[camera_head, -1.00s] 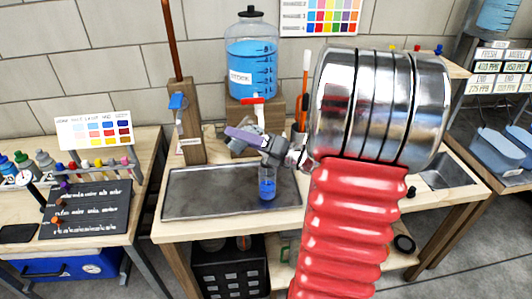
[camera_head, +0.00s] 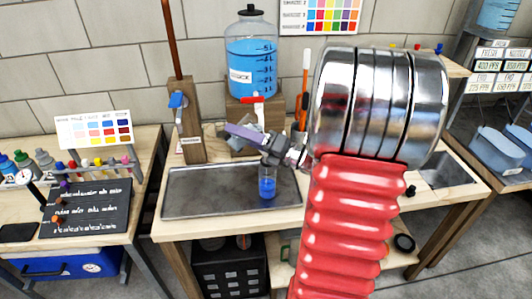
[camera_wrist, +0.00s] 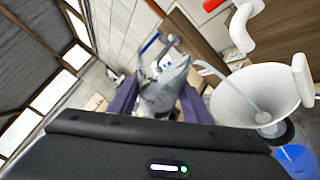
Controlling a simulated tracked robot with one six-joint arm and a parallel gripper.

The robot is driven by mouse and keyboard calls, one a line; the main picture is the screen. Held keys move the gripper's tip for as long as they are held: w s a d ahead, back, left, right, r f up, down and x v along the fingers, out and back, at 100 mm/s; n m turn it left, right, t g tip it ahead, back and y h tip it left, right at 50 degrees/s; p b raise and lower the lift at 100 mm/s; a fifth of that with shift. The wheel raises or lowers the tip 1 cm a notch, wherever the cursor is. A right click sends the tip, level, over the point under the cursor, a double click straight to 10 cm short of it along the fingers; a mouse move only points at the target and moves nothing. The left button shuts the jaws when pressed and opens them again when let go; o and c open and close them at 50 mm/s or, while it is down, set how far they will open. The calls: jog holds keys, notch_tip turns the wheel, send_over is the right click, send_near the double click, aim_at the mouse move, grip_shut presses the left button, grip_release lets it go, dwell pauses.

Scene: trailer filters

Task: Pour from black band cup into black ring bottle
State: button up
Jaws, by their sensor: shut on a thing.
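My gripper (camera_head: 245,136), with purple fingers, is over the tray in the head view. In the wrist view it is shut on a translucent grey cup (camera_wrist: 165,88), which looks tilted; no black band can be made out. A thin pale arc runs from near the cup into a white funnel (camera_wrist: 258,88). Below the funnel is a clear bottle with blue liquid (camera_wrist: 296,155). This bottle (camera_head: 267,186) stands upright on the tray below my gripper in the head view.
The metal tray (camera_head: 205,196) is mostly clear left of the bottle. A stock tank (camera_head: 250,60) with a red-handled tap stands behind on a wooden block. A wooden post (camera_head: 188,130) is at the back left. A sink (camera_head: 447,170) is at the right.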

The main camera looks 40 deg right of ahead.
jog(key=shift+r+m, duration=0.3)
jog(key=shift+m, duration=0.1)
dwell(1.0)
jog(key=shift+f+m+t, duration=0.25)
jog(key=shift+m+t, duration=0.35)
jog(key=shift+m, duration=0.3)
dwell(1.7)
jog(key=shift+d+r+m, duration=0.15)
jog(key=shift+d+m, duration=0.15)
jog(key=shift+d, duration=0.05)
dwell(0.6)
jog(key=shift+a, duration=0.35)
jog(key=shift+r+n, duration=0.15)
jog(key=shift+n, duration=0.75)
jog(key=shift+n+g, duration=0.4)
jog(key=shift+n, duration=0.1)
jog(key=shift+w+f+n+g, duration=0.1)
jog(key=shift+f+n+g, duration=0.2)
jog(key=shift+f+n, duration=0.3)
